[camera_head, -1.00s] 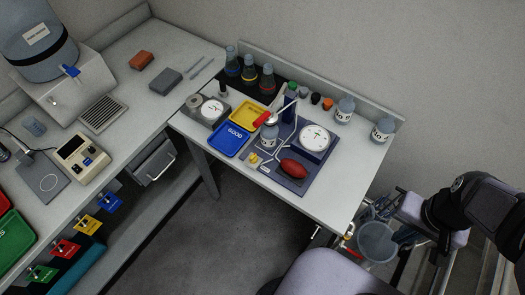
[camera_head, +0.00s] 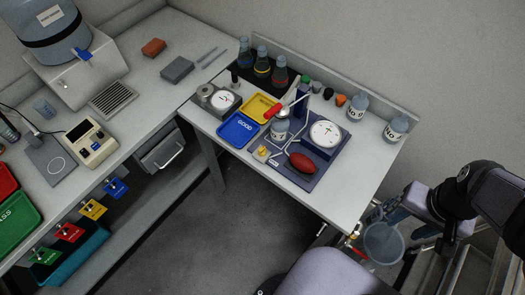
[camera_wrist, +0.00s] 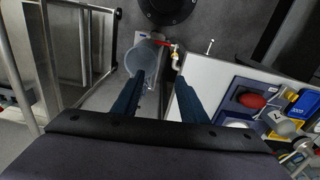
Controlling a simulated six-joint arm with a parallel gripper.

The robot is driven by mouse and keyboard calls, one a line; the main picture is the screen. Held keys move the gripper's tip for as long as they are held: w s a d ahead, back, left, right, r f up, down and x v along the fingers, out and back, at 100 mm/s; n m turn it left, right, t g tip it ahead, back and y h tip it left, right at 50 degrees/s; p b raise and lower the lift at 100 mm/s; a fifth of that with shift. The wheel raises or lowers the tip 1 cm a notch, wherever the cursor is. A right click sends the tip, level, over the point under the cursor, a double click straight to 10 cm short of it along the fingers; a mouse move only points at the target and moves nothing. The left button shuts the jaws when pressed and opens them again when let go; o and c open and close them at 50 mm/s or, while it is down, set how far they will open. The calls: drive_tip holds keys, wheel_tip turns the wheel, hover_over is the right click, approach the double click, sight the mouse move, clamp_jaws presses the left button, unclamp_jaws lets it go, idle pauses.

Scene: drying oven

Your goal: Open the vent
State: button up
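No part is clearly marked as a vent, so I cannot tell which one it is. A dark blue board (camera_head: 317,178) on the right table carries a white dial gauge (camera_head: 325,134), a red bulb (camera_head: 303,165), a small yellow knob (camera_head: 262,153) and a red-handled lever (camera_head: 271,111). The board also shows at the right of the wrist view, with the red bulb (camera_wrist: 251,100). My gripper (camera_wrist: 158,78) has its two dark blue fingers spread apart with nothing held. In the head view my gripper is off the table's right end, away from the board.
A translucent bucket (camera_head: 383,243) stands low beyond the table's right end; it shows between my fingers in the wrist view (camera_wrist: 146,62). Labelled bottles (camera_head: 396,129) and flasks (camera_head: 280,72) line the back. Blue (camera_head: 238,130) and yellow (camera_head: 258,108) trays lie left of the board.

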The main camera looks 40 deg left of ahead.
drive_tip(key=w+a+f+n+t+b, duration=0.1)
drive_tip(key=w+a+f+b, duration=0.1)
drive_tip(key=w+a+b, duration=0.3)
drive_tip(key=a+f+n+b, duration=0.2)
drive_tip(key=a+b, duration=0.1)
drive_tip(key=a, duration=0.4)
drive_tip(key=w+a+f+n+t+b, duration=0.1)
drive_tip(key=w+a+b, duration=0.25)
drive_tip(key=a, duration=0.25)
drive_tip(key=s+a+b, duration=0.1)
drive_tip(key=a+b, duration=0.1)
drive_tip(key=a, duration=0.2)
drive_tip(key=s+a+f+n+y+b, duration=0.1)
drive_tip(key=a+b, duration=0.1)
drive_tip(key=a, duration=0.2)
drive_tip(key=s+a+n+b, duration=0.1)
drive_tip(key=a+b, duration=0.2)
drive_tip(key=a, duration=0.1)
drive_tip(key=shift+s+a+f+y, duration=0.15)
drive_tip(key=shift+a+f+y, duration=0.2)
drive_tip(key=shift+f+y, duration=0.05)
drive_tip(key=n+y+b, duration=0.1)
drive_tip(key=n+b, duration=0.1)
drive_tip(key=b, duration=0.2)
approach(262, 151)
drive_tip(key=f, duration=0.2)
drive_tip(key=shift+t, duration=0.4)
drive_tip(key=shift+x, duration=3.45)
drive_tip(key=shift+a, duration=0.2)
drive_tip(key=shift+c, duration=0.6)
